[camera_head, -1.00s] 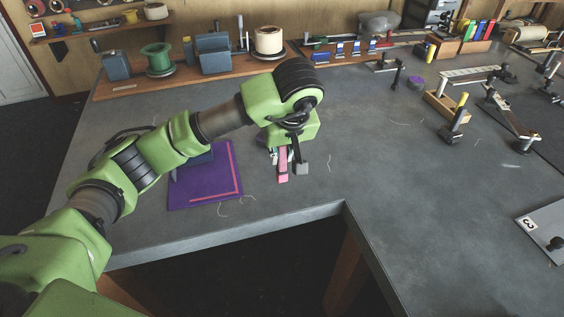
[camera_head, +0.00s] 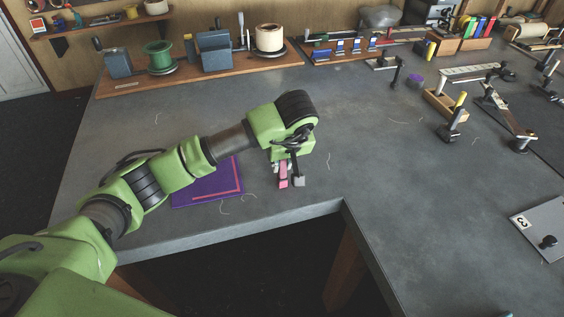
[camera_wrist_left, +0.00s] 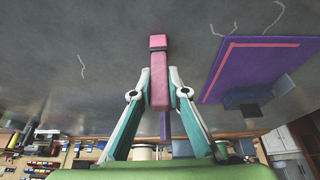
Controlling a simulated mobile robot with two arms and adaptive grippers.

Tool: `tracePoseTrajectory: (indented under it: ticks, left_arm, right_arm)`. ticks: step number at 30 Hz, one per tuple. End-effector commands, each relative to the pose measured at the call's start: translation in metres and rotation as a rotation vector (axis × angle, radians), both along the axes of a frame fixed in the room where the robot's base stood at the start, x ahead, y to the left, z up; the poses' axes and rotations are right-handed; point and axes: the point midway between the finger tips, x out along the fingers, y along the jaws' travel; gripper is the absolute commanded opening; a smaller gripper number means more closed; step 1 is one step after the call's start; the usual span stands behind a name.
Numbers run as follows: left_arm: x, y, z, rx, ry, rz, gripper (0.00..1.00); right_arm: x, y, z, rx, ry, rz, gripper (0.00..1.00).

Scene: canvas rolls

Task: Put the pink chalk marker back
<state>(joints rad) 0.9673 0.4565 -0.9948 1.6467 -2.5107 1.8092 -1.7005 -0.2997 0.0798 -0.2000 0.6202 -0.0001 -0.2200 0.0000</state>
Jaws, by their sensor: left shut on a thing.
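The pink chalk marker (camera_head: 283,181) is held in my left gripper (camera_head: 290,176), above the grey table near its front edge. In the left wrist view the pink marker (camera_wrist_left: 158,78) stands out between the two teal and white fingers of the left gripper (camera_wrist_left: 159,90), which are closed on its sides. Its far end points away from the palm. Whether the marker touches the table cannot be told. My right gripper is not seen.
A purple mat (camera_head: 205,190) with a pink line lies left of the gripper. A wooden board (camera_head: 190,76) with spools and blue blocks stands at the back. A wooden holder (camera_head: 437,105) and a rack of coloured items (camera_head: 474,46) stand right. The middle table is clear.

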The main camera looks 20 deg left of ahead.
Motion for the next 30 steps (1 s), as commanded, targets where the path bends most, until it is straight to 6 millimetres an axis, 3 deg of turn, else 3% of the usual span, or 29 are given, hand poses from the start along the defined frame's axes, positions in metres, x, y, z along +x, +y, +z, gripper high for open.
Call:
tracePoseTrajectory:
  ticks: [3, 17, 25, 30]
  left_arm:
    - [0.0, 0.0, 0.0, 0.0, 0.0, 0.0, 0.32]
    - [-0.001, -0.002, 0.009, -0.002, -0.004, -0.002, 0.32]
    - [-0.02, -0.013, 0.062, 0.0, -0.008, -0.003, 0.32]
    - [-0.03, -0.02, 0.096, 0.0, -0.006, -0.001, 0.32]
  right_arm:
    - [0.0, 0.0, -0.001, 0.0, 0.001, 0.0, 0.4]
    - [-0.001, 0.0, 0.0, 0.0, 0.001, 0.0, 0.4]
    - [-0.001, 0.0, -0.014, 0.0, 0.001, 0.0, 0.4]
    - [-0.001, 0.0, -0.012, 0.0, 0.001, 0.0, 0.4]
